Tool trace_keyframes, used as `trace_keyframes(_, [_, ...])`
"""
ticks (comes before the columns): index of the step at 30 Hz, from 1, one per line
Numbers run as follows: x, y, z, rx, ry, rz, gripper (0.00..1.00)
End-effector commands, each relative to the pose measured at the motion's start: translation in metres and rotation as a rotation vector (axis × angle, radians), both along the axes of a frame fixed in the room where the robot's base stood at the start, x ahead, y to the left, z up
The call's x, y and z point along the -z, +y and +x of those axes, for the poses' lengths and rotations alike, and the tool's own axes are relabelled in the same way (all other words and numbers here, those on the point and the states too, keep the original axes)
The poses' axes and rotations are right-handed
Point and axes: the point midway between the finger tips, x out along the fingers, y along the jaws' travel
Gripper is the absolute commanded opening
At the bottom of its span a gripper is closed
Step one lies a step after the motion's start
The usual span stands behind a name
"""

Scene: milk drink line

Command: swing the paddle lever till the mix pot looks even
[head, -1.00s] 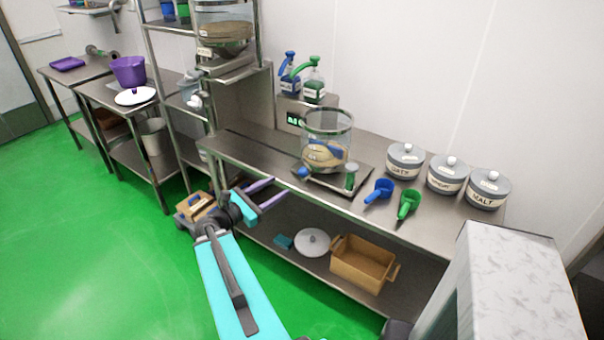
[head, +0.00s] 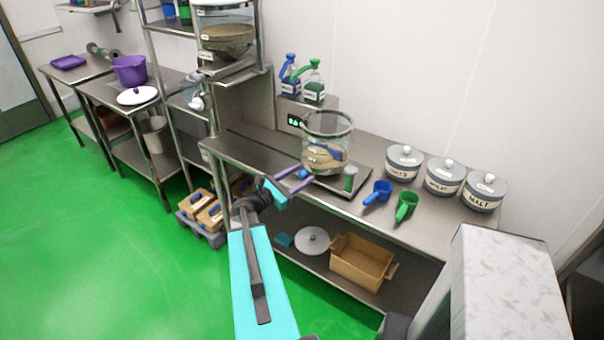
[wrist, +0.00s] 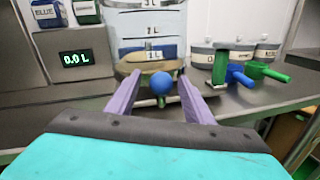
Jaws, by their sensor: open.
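The mix pot (head: 328,128) is a clear round vessel on a metal base on the bench. Its contents look uneven, with tan and blue patches; in the wrist view the pot (wrist: 150,22) has litre marks. A blue ball knob (wrist: 162,84), apparently the paddle lever's end, sits low at the pot's front; it also shows in the head view (head: 303,174). My gripper (head: 303,179) is open, its purple fingers pointing at the knob. In the wrist view the knob appears between the fingertips, with no clear contact. The lever's shaft is hidden.
A display (wrist: 77,58) reads 0.0 L. A shelf rack (head: 165,70) stands left.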

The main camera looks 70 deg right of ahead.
Motion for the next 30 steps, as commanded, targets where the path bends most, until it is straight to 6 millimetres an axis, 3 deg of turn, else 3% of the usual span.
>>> trace_keyframes(6, [0.000,-0.012,-0.006,0.001,0.000,0.000,0.47])
trace_keyframes(15, [0.000,-0.013,-0.007,0.001,0.000,0.000,0.47])
trace_keyframes(17, [0.000,-0.013,-0.007,0.001,0.000,0.000,0.41])
trace_keyframes(24, [0.000,-0.013,-0.007,0.001,0.000,0.000,0.00])
trace_keyframes(26, [0.000,-0.013,-0.007,0.001,0.000,0.000,0.00])
trace_keyframes(27, [-0.001,0.000,-0.007,-0.001,0.001,0.001,0.00])
trace_keyframes(30, [0.000,-0.009,-0.005,-0.001,0.000,0.001,0.00])
